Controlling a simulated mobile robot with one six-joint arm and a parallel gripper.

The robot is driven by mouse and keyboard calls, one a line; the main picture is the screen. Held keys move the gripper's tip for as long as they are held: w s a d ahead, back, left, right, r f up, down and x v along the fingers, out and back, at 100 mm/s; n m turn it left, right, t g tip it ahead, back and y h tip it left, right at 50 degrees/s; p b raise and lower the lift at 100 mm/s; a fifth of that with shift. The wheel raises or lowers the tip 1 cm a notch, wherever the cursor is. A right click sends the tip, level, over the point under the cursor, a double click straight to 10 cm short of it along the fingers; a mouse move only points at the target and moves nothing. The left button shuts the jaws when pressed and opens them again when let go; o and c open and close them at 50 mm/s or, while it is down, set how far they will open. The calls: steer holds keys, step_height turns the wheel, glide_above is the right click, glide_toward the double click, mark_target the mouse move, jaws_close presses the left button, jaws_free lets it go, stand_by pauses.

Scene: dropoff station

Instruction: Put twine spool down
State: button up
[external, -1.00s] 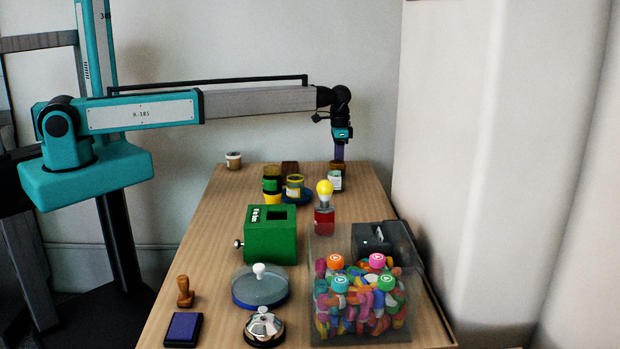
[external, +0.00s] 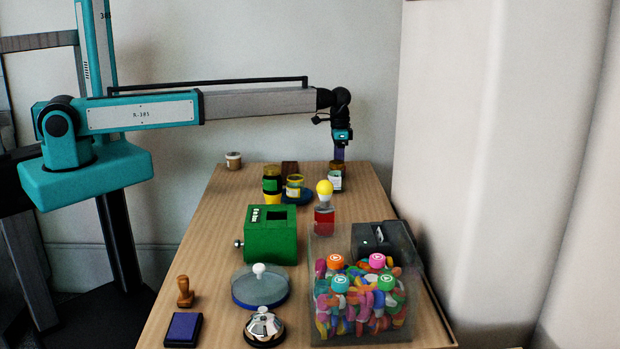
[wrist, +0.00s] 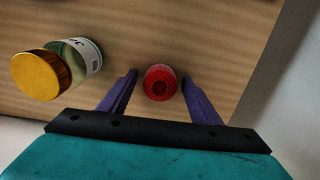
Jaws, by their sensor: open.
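A round red object with a textured, crosshatched surface (wrist: 160,83), which looks like the twine spool, is seen end-on in the wrist view. It appears to stand on the wooden table. My gripper (wrist: 160,75) is open, with one purple finger on each side of it and a visible gap to each. In the external view my gripper (external: 339,156) points down at the far right end of the table. There the spool cannot be made out and seems hidden behind the jar and gripper.
A jar with a gold lid (wrist: 41,75) is close to the left of my gripper; it also shows in the external view (external: 335,182). A yellow bulb-shaped item (external: 324,188), green box (external: 270,244) and clear bin (external: 325,245) stand nearer. The table's left side (external: 215,220) is mostly clear.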

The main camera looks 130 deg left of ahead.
step_height(320, 180, up, 12)
steer(key=b, duration=0.2)
steer(key=shift+r, duration=0.15)
stand_by(0.5)
stand_by(0.7)
